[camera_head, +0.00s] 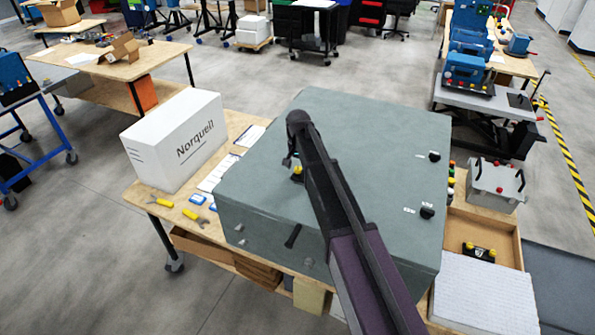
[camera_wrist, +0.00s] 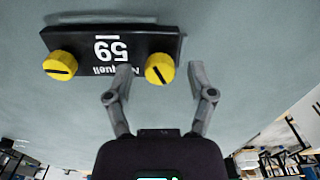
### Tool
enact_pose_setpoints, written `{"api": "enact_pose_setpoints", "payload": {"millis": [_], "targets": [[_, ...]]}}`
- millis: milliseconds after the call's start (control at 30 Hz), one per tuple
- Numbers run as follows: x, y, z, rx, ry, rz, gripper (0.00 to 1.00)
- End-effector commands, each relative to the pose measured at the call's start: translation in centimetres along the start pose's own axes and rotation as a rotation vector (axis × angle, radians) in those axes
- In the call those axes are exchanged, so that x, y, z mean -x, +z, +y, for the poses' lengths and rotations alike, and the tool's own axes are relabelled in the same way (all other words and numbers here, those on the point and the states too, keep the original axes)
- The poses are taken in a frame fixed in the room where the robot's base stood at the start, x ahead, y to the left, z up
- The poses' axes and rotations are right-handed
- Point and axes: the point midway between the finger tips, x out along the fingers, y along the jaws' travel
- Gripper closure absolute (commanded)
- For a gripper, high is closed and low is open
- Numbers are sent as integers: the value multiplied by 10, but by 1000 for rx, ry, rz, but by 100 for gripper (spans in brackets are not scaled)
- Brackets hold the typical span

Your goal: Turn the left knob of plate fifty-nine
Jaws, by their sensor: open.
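In the wrist view a black plate (camera_wrist: 112,43) marked 59 appears upside down on a grey-green surface. It has two yellow knobs with black marker lines. The plate's left knob (camera_wrist: 160,69) is on the picture's right; the plate's right knob (camera_wrist: 61,66) is on the picture's left. My gripper (camera_wrist: 161,76) is open, with one finger to each side of the left knob, and holds nothing. Whether the fingers touch it or how far off they are, I cannot tell. In the head view my arm hides most of the plate; a yellow knob (camera_head: 297,174) shows beside it.
The plate sits on a large grey-green housing (camera_head: 385,140) on a wooden table. Two black knobs (camera_head: 427,212) (camera_head: 434,156) stand on its right. A white Norquell box (camera_head: 175,140) and yellow tools (camera_head: 195,216) lie left. A wooden tray (camera_head: 485,231) lies right.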

Motion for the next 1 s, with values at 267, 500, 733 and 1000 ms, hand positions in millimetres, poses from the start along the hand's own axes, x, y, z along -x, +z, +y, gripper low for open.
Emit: {"api": "enact_pose_setpoints", "payload": {"millis": [267,500,733,1000], "targets": [[-2,0,0,0,0,0,29],[-2,0,0,0,0,0,59],[-2,0,0,0,0,0,100],[-2,0,0,18,0,0,100]]}}
